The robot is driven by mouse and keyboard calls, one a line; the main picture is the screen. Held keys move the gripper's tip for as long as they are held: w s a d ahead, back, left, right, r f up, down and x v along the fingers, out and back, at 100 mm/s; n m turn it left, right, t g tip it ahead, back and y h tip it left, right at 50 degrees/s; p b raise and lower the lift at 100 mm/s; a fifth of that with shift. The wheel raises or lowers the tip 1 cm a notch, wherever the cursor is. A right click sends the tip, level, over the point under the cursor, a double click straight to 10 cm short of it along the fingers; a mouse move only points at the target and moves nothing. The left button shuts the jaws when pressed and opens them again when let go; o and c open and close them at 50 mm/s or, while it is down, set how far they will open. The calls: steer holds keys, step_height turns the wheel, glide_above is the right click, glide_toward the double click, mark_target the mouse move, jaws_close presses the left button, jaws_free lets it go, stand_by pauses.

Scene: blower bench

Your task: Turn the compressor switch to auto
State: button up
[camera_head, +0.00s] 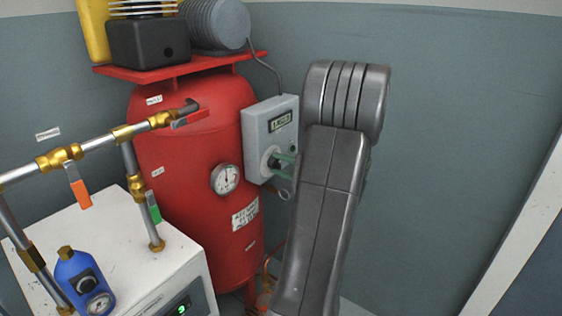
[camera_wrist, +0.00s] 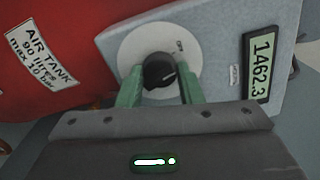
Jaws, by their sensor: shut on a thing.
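The compressor switch is a round black knob (camera_wrist: 158,72) on a pale disc (camera_wrist: 128,48), on the face of a grey control box (camera_head: 262,122). A white mark on the knob points towards the right in the wrist view; the small lettering on the disc is too blurred to read surely. My gripper (camera_head: 286,160) has green fingers, which also show in the wrist view (camera_wrist: 159,88), one on each side of the knob. It is shut on the knob. In the head view my arm stands just right of the box, and the fingers partly cover the knob.
A red air tank (camera_head: 185,135) with a gauge (camera_head: 225,179) stands left of the box. Pipes with valves (camera_head: 74,178) and a blue regulator (camera_head: 82,278) are at the lower left, over a white cabinet (camera_head: 180,250). A bare wall (camera_head: 450,110) lies to the right.

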steer(key=shift+m+p, duration=3.7)
steer(key=shift+m, duration=0.9)
steer(key=o, duration=1)
steer(key=shift+d, duration=0.15)
steer(key=p+v, duration=0.1)
steer(key=v, duration=1.2)
steer(key=shift+s+d, duration=0.25)
